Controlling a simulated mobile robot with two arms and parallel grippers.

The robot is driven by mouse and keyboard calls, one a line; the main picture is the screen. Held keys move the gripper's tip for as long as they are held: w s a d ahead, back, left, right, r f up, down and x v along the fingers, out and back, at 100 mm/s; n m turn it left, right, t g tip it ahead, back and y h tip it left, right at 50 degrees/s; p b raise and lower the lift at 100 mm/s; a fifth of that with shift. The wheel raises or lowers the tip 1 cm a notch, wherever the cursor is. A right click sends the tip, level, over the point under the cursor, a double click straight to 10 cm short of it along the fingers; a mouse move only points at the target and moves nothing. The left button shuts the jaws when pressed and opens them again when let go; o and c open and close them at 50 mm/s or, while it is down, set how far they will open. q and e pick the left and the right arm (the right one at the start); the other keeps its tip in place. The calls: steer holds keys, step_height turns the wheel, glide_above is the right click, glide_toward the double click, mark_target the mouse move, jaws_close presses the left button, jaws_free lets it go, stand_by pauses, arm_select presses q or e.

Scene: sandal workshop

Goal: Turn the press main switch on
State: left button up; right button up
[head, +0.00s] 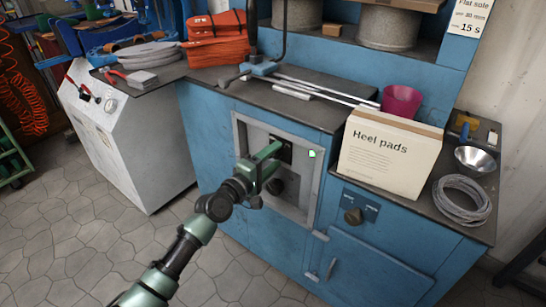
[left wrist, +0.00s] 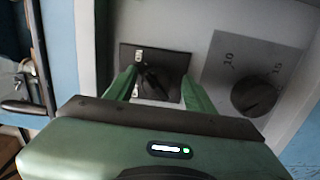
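The press is a blue cabinet (head: 215,135) with a grey control panel (head: 243,128). Its main switch is a black rotary knob on a dark plate (head: 287,143), partly hidden by my left gripper in the head view. My left gripper (head: 270,150) reaches the panel from the left. In the left wrist view the switch knob (left wrist: 154,82) sits between the two green fingertips (left wrist: 160,78). The fingers are apart, one on each side of the knob, and I see no clear grip on it. Small pale marks are on the plate's left side. My right gripper is not in view.
A second dial (left wrist: 255,95) marked 10 and 15 is close to the right finger. A small green square (head: 312,154) shows at the panel's right. A Heel pads box (head: 390,145) stands on the worktop. Another knob (head: 352,216) is lower right.

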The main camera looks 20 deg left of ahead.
arm_select(q)
steer(key=shift+r, duration=0.15)
steer(key=shift+s+a, duration=0.2)
steer(key=shift+s, duration=0.2)
steer(key=p+v, duration=0.1)
steer(key=v, duration=0.6)
steer(key=shift+d, duration=0.1)
